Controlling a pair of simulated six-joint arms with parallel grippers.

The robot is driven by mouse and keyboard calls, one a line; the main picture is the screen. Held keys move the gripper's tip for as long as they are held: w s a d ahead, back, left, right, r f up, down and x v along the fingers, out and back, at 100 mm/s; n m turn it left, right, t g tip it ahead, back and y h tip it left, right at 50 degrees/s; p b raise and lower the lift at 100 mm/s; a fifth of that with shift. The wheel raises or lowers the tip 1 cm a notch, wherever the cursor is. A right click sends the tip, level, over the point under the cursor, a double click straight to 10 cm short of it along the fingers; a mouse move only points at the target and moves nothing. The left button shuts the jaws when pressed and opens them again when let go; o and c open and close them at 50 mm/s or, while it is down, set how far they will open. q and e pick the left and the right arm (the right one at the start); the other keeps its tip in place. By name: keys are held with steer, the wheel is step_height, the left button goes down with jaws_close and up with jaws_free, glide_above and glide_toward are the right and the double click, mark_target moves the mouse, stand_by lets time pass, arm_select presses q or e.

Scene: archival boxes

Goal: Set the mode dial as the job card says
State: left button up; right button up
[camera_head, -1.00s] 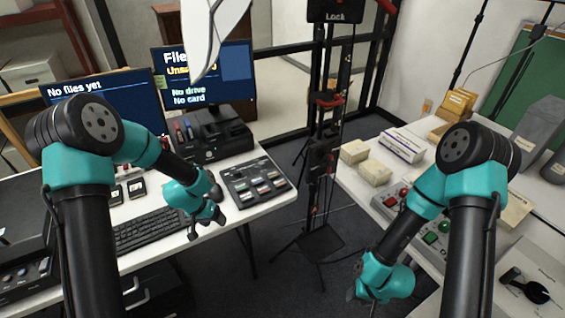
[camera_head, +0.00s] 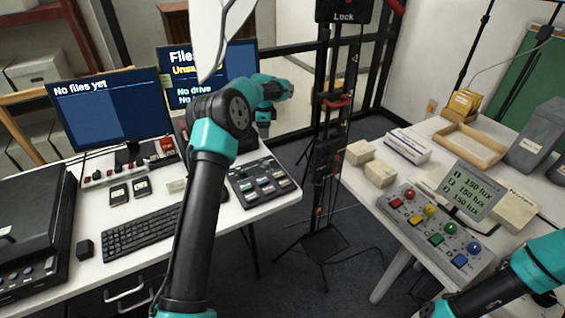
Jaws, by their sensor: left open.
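I cannot make out which thing is the mode dial. A black machine (camera_head: 35,235) at the left edge has several round knobs (camera_head: 30,271) on its front, too small to read. No job card can be clearly told apart. My left gripper (camera_head: 263,131) is small and partly hidden by its own wrist, open and apart from the tables, in front of the right monitor's right edge. My right arm (camera_head: 540,265) enters at the lower right; its gripper is out of view past the bottom edge.
The right table holds a button console (camera_head: 432,228), a display reading 150 lux (camera_head: 468,190) and several boxes.

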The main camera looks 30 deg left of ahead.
mark_target(266, 162)
arm_select(q)
steer(key=shift+s+a, duration=0.1)
step_height(266, 162, down, 17)
steer(key=shift+f, duration=0.2)
stand_by(0.8)
steer(key=c, duration=0.9)
